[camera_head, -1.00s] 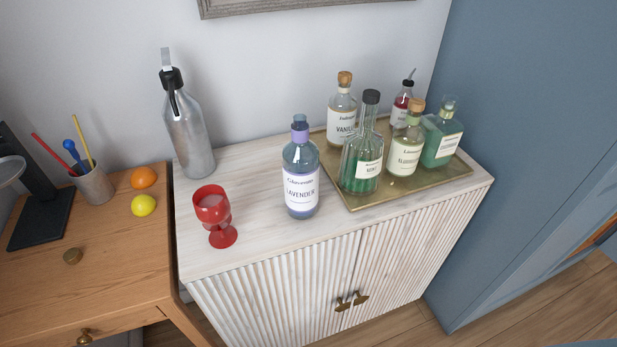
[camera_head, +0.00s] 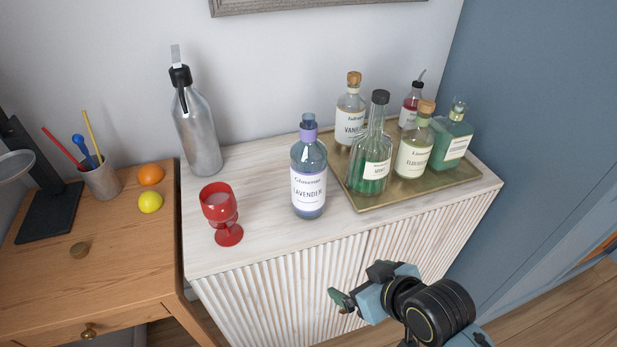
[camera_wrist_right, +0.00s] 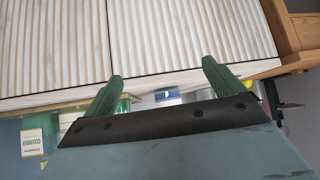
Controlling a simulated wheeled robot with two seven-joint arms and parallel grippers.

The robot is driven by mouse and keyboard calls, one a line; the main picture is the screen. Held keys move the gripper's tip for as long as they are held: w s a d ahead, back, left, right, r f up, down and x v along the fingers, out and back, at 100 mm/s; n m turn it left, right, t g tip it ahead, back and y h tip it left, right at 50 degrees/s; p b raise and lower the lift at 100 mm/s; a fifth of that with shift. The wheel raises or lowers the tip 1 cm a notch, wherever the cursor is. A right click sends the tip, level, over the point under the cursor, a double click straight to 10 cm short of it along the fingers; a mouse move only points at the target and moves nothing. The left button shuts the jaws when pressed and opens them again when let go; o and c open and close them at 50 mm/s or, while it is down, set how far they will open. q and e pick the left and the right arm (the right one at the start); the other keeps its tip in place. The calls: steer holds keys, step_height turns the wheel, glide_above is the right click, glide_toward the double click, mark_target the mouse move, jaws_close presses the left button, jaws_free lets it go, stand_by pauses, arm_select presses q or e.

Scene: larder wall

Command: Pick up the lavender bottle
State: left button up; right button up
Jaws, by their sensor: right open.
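The lavender bottle (camera_head: 308,188) stands upright on the pale cabinet top, left of the brass tray. It has a white label, a lilac neck band and a bluish stopper. My right gripper (camera_head: 345,298) is in front of the cabinet doors, below and to the right of the bottle, open and apart from it. In the right wrist view my gripper's two green fingers (camera_wrist_right: 162,82) are spread with nothing held between them. A bluish and white piece beyond them is probably the bottle, mostly hidden. My left gripper is not in view.
The brass tray (camera_head: 459,186) holds several bottles, with the mint bottle (camera_head: 371,172) closest to the lavender one. A red goblet (camera_head: 221,211) stands left of it and a grey metal flask (camera_head: 197,135) behind left. The cabinet's front edge is clear before the bottle.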

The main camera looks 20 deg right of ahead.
mark_target(320, 186)
steer(key=w+r+t+y, duration=0.1)
steer(key=w+r+t, duration=0.6)
steer(key=w+r, duration=0.2)
steer(key=x, duration=0.8)
steer(key=shift+a+r, duration=0.3)
steer(key=shift+r, duration=0.05)
steer(key=shift+a+b+x, duration=0.2)
steer(key=shift+x, duration=1.15)
steer(key=shift+a+b+x, duration=0.2)
steer(key=shift+x, duration=1.15)
steer(key=shift+s+r, duration=0.1)
steer(key=shift+r, duration=0.1)
steer(key=c, duration=1.4)
steer(key=shift+r, duration=0.15)
steer(key=shift+c, duration=1.2)
steer(key=shift+r, duration=0.1)
